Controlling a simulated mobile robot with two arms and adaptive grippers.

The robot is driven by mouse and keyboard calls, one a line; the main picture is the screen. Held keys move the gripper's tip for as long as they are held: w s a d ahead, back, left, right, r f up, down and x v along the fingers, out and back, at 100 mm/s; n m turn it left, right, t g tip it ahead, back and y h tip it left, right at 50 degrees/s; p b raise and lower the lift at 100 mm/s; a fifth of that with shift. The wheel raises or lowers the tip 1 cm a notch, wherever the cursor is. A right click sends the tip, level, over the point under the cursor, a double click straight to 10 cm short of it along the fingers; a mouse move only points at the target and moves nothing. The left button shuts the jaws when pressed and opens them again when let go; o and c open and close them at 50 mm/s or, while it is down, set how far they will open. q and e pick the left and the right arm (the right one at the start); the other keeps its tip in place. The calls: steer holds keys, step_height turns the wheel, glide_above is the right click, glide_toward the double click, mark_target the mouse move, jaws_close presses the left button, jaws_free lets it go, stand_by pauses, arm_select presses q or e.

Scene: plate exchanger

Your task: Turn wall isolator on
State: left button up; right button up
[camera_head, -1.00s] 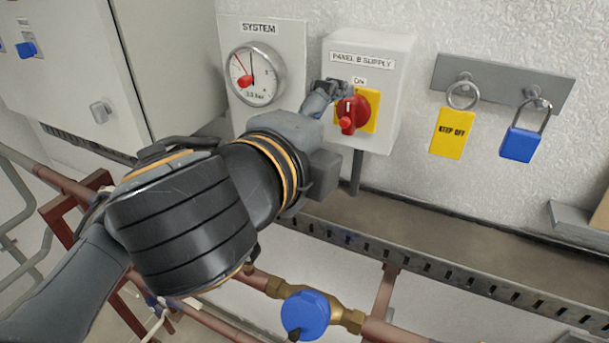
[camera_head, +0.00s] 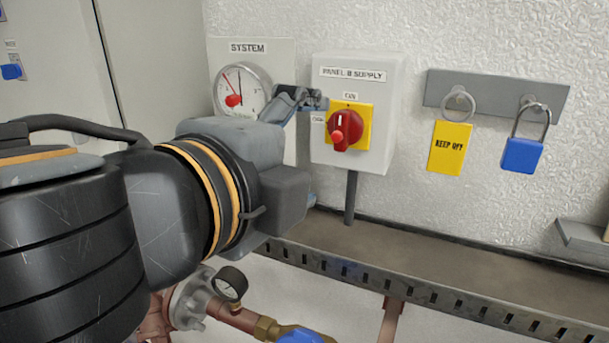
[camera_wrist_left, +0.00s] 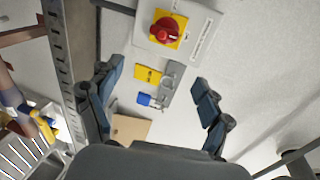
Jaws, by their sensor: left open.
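The wall isolator is a white box (camera_head: 390,110) labelled PANEL B SUPPLY, with a red rotary knob (camera_head: 350,128) on a yellow plate (camera_head: 364,112). ON is printed above the plate and a small, partly readable label sits to its left. The knob's white mark looks near upright, towards ON. My left gripper (camera_head: 308,100) is just left of the knob, in front of the box's left edge, and seems apart from it. In the left wrist view its fingers (camera_wrist_left: 158,76) are spread and empty, with the knob (camera_wrist_left: 165,29) beyond them. My right gripper is not in view.
A SYSTEM pressure gauge (camera_head: 240,90) is left of the box, partly behind my gripper. A yellow KEEP OFF tag (camera_head: 449,148) and a blue padlock (camera_head: 521,155) hang from a grey rail at the right. A slotted metal tray (camera_head: 420,292) and pipes run below.

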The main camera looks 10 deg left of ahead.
arm_select(q)
steer(key=shift+s+a+b, duration=0.15)
steer(key=shift+s+b, duration=0.2)
steer(key=shift+s, duration=0.2)
steer(key=shift+s+a+b, duration=0.15)
steer(key=shift+s+b, duration=0.15)
steer(key=shift+s, duration=0.25)
